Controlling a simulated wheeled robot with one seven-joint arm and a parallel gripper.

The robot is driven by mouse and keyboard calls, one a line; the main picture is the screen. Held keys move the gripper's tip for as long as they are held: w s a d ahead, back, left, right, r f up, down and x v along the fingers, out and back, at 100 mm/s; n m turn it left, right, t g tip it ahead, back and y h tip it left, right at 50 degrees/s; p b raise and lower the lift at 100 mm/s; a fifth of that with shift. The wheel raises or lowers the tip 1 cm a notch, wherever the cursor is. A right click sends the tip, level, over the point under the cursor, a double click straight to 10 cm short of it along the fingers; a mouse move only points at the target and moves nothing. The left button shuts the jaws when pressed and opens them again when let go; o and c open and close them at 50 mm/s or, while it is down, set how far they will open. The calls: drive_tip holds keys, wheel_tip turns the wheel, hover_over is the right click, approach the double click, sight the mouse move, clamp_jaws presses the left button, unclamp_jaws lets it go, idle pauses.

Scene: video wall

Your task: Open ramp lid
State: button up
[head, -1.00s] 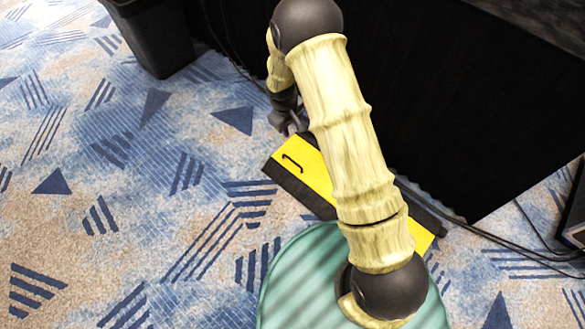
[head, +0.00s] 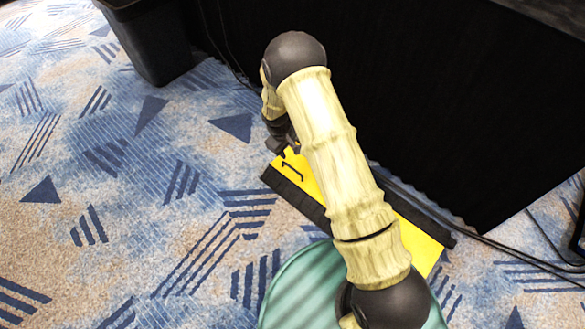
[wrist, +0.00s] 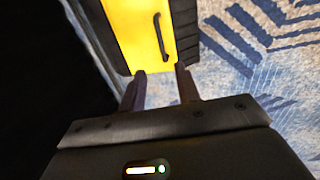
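The ramp's yellow lid (head: 407,226) lies low on the carpet, with black sides along its edges. My arm covers its middle in the head view. A thin black handle (head: 291,168) is on the lid near its left end. In the wrist view the yellow lid (wrist: 137,38) fills the top middle, and the handle (wrist: 161,37) stands on its right part. My gripper (wrist: 160,72) is open, its two fingers apart at the lid's near end, with nothing seen between them but lid edge and carpet. The handle lies ahead of the fingertips. In the head view the fingers are small and partly hidden.
A large black draped block (head: 400,90) stands behind the ramp. A dark bin (head: 150,40) stands at the upper left. Black cables (head: 505,243) run along the floor on the right. Patterned carpet (head: 110,220) is clear on the left.

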sight(293, 169)
drive_tip(key=f+b, duration=0.2)
drive_tip(key=f, duration=0.2)
drive_tip(key=w+d+f+b, duration=0.1)
drive_tip(key=f+b, duration=0.2)
drive_tip(key=f, duration=0.2)
drive_tip(key=w+d+f+b, duration=0.1)
drive_tip(key=f+b, duration=0.1)
drive_tip(key=f, duration=0.3)
drive_tip(key=shift+b, duration=0.4)
drive_tip(key=shift+r, duration=0.1)
clamp_jaws()
